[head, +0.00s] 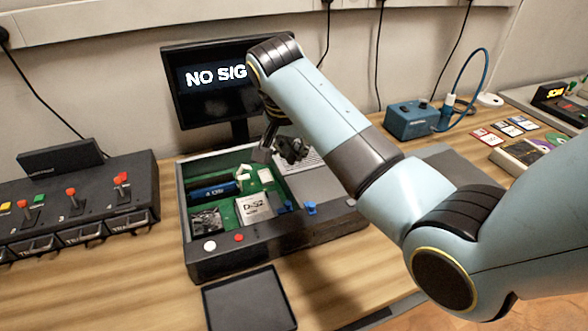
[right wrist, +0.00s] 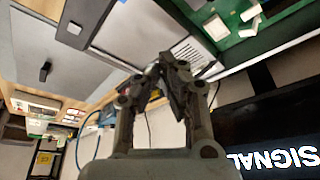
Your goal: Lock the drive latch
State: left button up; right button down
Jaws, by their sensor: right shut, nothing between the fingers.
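An open dark case (head: 250,258) with a green circuit board (head: 228,205) stands on the wooden table in the head view. A small blue tab (head: 310,208) sits at the front of its grey right section (head: 305,188); I cannot tell for sure whether it is the drive latch. My right gripper (head: 280,150) is over the back of the case, apart from the blue tab. In the right wrist view its fingertips (right wrist: 168,66) are together with nothing between them. My right arm hides part of the case's right side. My left gripper is not in view.
A monitor (head: 213,95) reading "NO SIG" stands behind the case. A panel with red levers (head: 75,205) is at the left, and a dark pad (head: 248,302) lies in front. A blue box (head: 411,120) with a cable stands at the back right.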

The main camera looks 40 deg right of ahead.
send_over(297, 193)
jog(key=d, duration=0.1)
jog(key=f, duration=0.4)
jog(key=shift+w+d+f, duration=0.1)
jog(key=shift+w+f, duration=0.25)
jog(key=x, duration=0.3)
jog(key=shift+f, duration=0.25)
jog(key=shift+s+a+f+p, duration=0.2)
jog(key=shift+s+a, duration=0.1)
jog(key=shift+a, duration=0.25)
jog(key=shift+s+a+f+p, duration=0.15)
jog(key=shift+s+a+f, duration=0.15)
jog(key=shift+a, duration=0.3)
jog(key=shift+s+a, duration=0.35)
jog(key=shift+a, duration=0.1)
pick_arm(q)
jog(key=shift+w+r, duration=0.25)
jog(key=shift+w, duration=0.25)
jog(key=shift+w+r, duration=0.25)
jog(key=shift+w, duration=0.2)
pick_arm(e)
jog(key=shift+f, duration=0.1)
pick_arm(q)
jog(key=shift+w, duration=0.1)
